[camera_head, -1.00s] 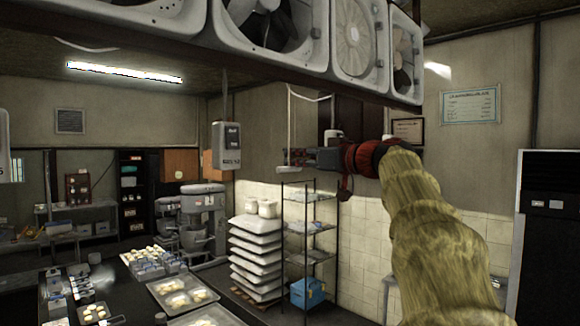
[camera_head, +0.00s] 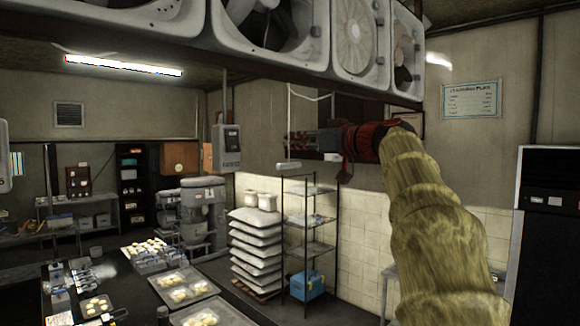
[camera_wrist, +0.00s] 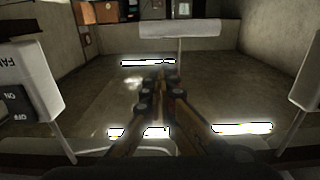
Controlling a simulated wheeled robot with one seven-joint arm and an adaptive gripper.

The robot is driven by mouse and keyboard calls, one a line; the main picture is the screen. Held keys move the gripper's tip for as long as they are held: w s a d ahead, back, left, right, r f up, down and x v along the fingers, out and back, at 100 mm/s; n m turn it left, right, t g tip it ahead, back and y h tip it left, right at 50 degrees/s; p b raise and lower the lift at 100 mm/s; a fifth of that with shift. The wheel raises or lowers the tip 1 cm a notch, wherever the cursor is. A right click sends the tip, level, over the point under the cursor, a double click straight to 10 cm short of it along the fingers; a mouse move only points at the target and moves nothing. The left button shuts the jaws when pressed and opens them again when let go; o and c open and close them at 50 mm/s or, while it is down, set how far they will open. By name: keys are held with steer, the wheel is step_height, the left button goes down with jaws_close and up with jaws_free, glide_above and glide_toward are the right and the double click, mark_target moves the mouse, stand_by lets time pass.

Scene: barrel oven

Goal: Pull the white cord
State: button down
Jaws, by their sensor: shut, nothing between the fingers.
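The white cord (camera_head: 289,108) hangs from the underside of the fan housing, with a white bar-shaped handle (camera_head: 289,165) at its lower end. In the wrist view the handle (camera_wrist: 180,28) is at the top centre and the cord (camera_wrist: 180,52) runs down from it towards the fingers. My gripper (camera_head: 292,141) is shut and empty, level with the lower cord and just above the handle in the head view. Its fingertips also show in the wrist view (camera_wrist: 159,76), slightly left of the cord. I cannot tell whether they touch the cord.
The fan housing (camera_head: 345,72) crosses overhead. A switch box (camera_head: 227,146) hangs left of the cord; a box marked FAN, ON, OFF (camera_wrist: 28,92) shows at left in the wrist view. A wire rack (camera_head: 310,217) and stacked sacks (camera_head: 257,248) stand below.

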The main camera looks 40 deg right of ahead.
steer(key=s+b, duration=0.4)
steer(key=s, duration=0.5)
steer(key=shift+d+b, duration=0.35)
stand_by(0.5)
